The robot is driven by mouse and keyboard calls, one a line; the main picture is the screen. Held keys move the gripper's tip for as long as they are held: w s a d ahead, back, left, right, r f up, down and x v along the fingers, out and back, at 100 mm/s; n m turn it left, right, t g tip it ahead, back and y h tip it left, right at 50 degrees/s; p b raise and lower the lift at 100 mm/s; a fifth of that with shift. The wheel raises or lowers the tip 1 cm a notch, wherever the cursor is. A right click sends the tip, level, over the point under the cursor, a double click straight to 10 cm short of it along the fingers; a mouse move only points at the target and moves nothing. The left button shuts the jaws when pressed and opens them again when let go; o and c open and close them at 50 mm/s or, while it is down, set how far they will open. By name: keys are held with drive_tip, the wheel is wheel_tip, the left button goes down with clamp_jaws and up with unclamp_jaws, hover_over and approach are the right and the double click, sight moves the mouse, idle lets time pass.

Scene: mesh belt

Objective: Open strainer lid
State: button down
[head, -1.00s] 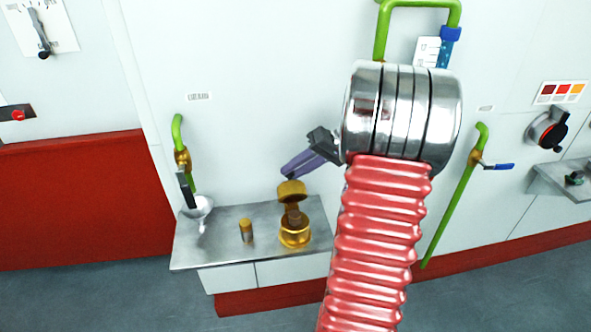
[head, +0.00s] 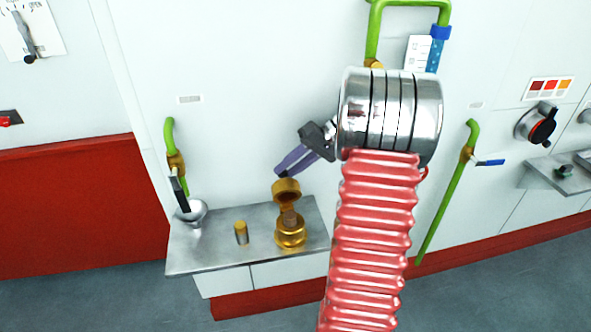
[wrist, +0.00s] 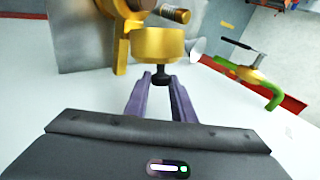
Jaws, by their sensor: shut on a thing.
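The brass strainer (head: 290,238) stands on the steel counter. Its brass lid (head: 286,187) is raised above the body and tilted, with its dark hollow underside partly showing. A brownish brass part shows between lid and body. My gripper (head: 280,172), with purple fingers, comes from the upper right to the lid's top. In the wrist view the lid (wrist: 158,45) is just beyond the fingertips, and a small black knob (wrist: 161,76) on it sits between the fingers. My gripper is shut on this knob. The exact finger contact is small in the head view.
The steel counter (head: 205,253) also holds a small brass-topped cylinder (head: 241,232) and a metal funnel (head: 192,213) under a green pipe (head: 169,135). Another green pipe with a blue lever (head: 490,162) is at the right. The wall above the strainer is clear.

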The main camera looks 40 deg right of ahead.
drive_tip(key=shift+w+d+f, duration=0.25)
drive_tip(key=shift+w+d, duration=0.15)
drive_tip(key=shift+w, duration=0.2)
drive_tip(key=c, duration=1.5)
unclamp_jaws()
